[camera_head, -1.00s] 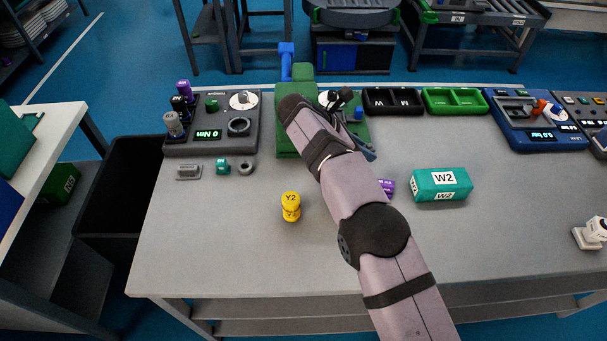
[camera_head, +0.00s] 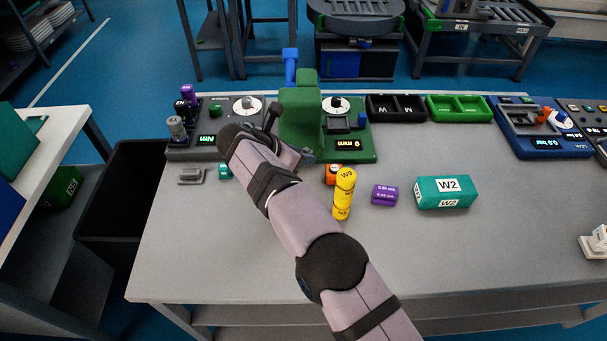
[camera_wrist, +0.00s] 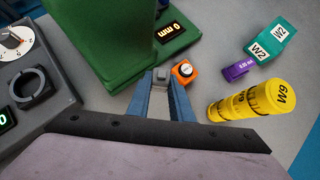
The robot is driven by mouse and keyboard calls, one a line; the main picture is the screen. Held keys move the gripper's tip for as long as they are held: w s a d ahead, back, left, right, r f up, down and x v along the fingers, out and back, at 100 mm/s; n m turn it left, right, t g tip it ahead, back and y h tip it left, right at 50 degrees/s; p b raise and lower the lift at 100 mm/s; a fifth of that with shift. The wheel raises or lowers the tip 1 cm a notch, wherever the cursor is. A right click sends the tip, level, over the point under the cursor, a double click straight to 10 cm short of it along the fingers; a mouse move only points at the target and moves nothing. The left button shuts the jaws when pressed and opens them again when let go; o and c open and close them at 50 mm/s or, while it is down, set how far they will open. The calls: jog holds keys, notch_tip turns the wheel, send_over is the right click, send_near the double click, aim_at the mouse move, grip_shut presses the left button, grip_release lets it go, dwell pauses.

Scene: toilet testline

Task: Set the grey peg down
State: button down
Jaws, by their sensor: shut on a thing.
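My gripper (camera_wrist: 161,88) is shut on a small grey piece, which I take to be the grey peg (camera_wrist: 161,74). Only the end of the peg shows between the blue-grey fingertips in the wrist view. It is beside the green station and left of an orange block (camera_wrist: 184,72). I cannot tell whether the peg touches the table. In the head view my arm hides the peg and most of the gripper; only a bit of the gripper shows near the green station's front edge (camera_head: 345,157).
A yellow stack (camera_head: 343,195) stands right of my arm, with a purple block (camera_head: 384,195) and teal W2 box (camera_head: 446,191) farther right. The grey station (camera_head: 207,153) is left, a black bin (camera_head: 125,200) beyond the table edge. The front table is mostly clear.

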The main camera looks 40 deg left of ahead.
jog(key=shift+f+p, duration=0.55)
jog(key=shift+f, duration=3)
jog(key=shift+f, duration=0.1)
jog(key=c, duration=1.6)
grip_release()
jog(key=shift+r, duration=0.25)
jog(key=b+v, duration=0.1)
jog(key=v, duration=1.1)
jog(key=shift+f+b, duration=0.1)
jog(key=shift+b, duration=0.3)
